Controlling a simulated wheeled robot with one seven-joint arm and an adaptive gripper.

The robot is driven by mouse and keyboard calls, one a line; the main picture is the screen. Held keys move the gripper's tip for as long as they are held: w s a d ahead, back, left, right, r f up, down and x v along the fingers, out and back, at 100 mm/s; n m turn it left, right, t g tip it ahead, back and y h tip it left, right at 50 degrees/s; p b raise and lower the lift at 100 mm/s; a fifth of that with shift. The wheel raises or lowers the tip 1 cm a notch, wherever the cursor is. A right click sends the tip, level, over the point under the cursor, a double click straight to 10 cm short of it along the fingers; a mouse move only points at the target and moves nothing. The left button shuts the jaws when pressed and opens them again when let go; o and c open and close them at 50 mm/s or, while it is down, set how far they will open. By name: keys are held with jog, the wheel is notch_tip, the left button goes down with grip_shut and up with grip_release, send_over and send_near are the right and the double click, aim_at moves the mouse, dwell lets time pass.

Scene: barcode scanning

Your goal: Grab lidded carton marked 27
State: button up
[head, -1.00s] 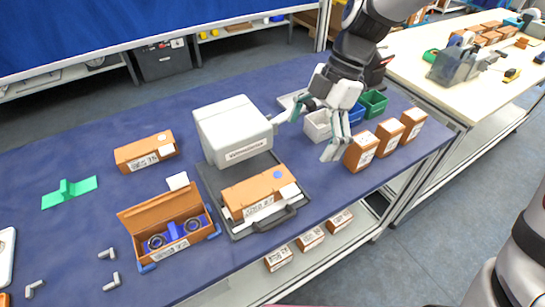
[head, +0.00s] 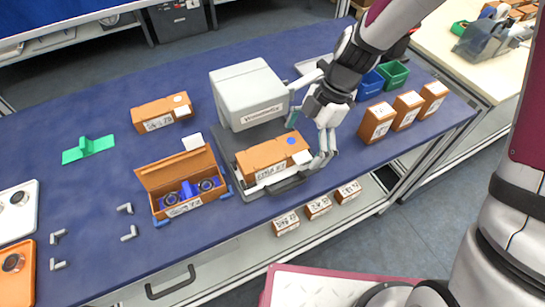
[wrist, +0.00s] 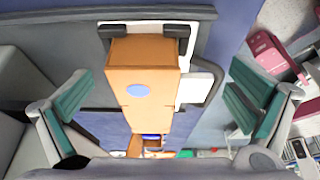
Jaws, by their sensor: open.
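An orange-brown lidded carton (head: 272,158) with a blue dot on top lies on the dark scanner tray, in front of the grey-white scanner. Its front label is small but seems to end in 27. In the wrist view the carton (wrist: 145,85) runs lengthwise between my two teal finger pads, with a gap on both sides. My gripper (head: 311,140) is open at the carton's right end in the head view; it also shows in the wrist view (wrist: 158,88). I cannot tell its exact height over the carton.
The scanner (head: 249,95) stands close behind the carton. An open box (head: 180,185) with blue inserts is left of the tray. Another carton (head: 160,112) lies behind it. Several small cartons (head: 407,108) stand at the right, near the table edge.

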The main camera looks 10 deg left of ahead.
jog(key=shift+x, duration=0.85)
jog(key=shift+c, duration=0.2)
jog(key=c, duration=1.3)
jog(key=shift+r, duration=0.15)
